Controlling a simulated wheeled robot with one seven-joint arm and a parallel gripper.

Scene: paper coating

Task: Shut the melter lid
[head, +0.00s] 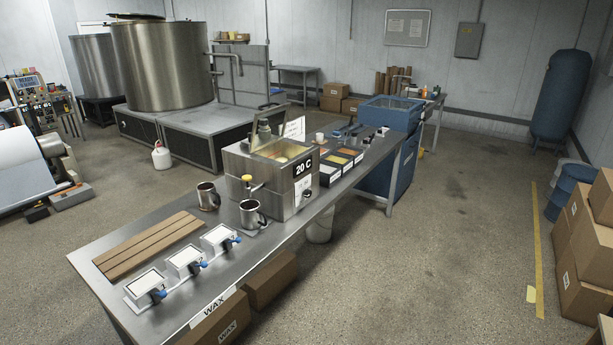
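The melter (262,182) is a steel box on the long metal table, with a "20 C" display (303,166) on its front right. Its top is open, and yellowish blocks (283,150) show inside. A thin raised panel with a dark upper edge (271,107) stands at the back of the opening; it looks like the lid, tilted up, seen partly. A grey-green rounded object (262,130) is in front of that panel; I cannot tell what it is. My gripper is not in view.
Steel mugs (251,213) (207,196) stand near the melter's front and left. Wooden strips (150,245) and several small white-topped units (218,238) fill the table's near end. Sample trays (330,170) and a blue machine (390,114) lie beyond.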

